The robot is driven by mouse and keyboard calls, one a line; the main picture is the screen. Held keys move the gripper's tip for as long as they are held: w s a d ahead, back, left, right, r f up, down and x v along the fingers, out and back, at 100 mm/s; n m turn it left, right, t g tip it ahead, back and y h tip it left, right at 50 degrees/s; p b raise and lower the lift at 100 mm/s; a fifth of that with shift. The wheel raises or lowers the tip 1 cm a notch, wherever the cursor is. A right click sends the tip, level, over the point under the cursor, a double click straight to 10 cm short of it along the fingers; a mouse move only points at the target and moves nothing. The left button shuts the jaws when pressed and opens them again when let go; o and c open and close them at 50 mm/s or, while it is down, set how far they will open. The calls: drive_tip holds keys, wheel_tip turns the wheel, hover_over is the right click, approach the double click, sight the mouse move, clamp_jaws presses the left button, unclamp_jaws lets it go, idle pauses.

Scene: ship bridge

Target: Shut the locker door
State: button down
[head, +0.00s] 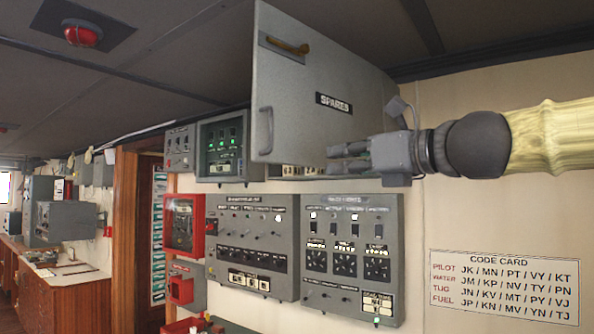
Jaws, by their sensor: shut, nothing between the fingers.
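The locker door (310,75) is a grey panel labelled SPARES, high on the wall in the head view. It stands open, with its left edge swung out toward me. A vertical grey handle (265,130) is near its lower left edge, and a brown latch (287,45) is near its top left. The locker body is mostly hidden behind the door. My gripper (334,158) is shut and empty. Its fingers point left across the lower part of the door, below the SPARES label. I cannot tell whether they touch the door.
Switch panels (350,255) and (245,245) are mounted below the door. A green-lit screen unit (222,148) and a red box (184,224) are to the left. A code card (505,286) is at lower right. The wall right of the panels is otherwise bare.

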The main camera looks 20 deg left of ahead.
drive_tip(key=p+x, duration=0.3)
drive_tip(key=x, duration=1.1)
drive_tip(key=shift+p, duration=0.35)
drive_tip(key=shift+w, duration=0.1)
